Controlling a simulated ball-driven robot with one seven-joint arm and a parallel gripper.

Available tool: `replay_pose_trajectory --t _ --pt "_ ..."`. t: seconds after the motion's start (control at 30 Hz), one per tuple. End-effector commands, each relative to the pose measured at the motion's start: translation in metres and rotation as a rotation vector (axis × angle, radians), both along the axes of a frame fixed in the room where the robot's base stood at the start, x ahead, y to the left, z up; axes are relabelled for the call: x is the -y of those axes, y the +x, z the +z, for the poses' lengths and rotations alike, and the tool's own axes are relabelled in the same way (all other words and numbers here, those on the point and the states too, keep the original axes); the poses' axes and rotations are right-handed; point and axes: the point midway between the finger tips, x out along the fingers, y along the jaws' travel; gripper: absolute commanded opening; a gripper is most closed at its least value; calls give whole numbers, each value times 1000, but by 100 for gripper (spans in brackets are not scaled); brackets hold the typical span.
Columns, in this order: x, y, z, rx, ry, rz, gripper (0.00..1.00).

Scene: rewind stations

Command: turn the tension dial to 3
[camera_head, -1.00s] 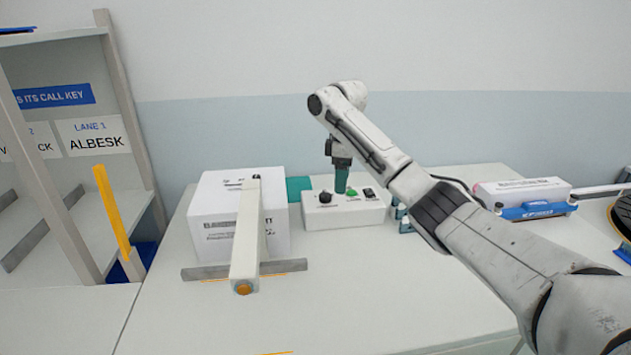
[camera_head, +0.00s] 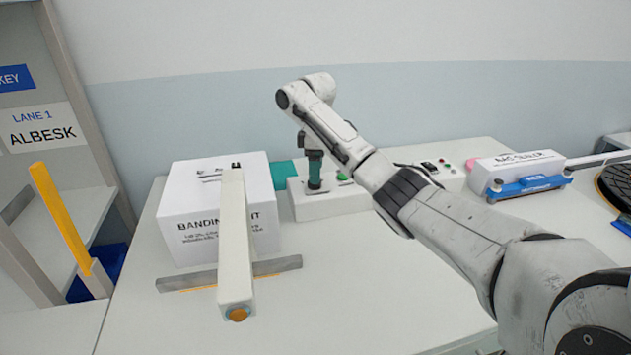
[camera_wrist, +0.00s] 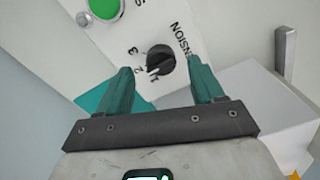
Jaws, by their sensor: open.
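The tension dial (camera_wrist: 160,61) is a black knob on a white panel, with the numbers 1, 2 and 3 beside it. Its pale pointer mark faces the side of 1 and 2; I cannot tell exactly which. My gripper (camera_wrist: 160,68) is open, with one green finger on each side of the dial in the wrist view; contact is not clear.
A green button (camera_wrist: 104,8) is on the same panel; it also shows in the head view (camera_head: 343,176). A bag sealer (camera_head: 515,170) is at right. The front table is clear.

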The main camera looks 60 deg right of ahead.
Motion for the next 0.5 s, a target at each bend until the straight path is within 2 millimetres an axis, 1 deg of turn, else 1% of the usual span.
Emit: replay_pose_trajectory --t 0.1,0.2,0.33,0.5 --pt "0 0 -15 0 1 0 67" --pt "0 0 -24 0 0 1 67" --pt "0 0 -29 1 -1 1 67" --pt "0 0 -30 1 -1 1 67"
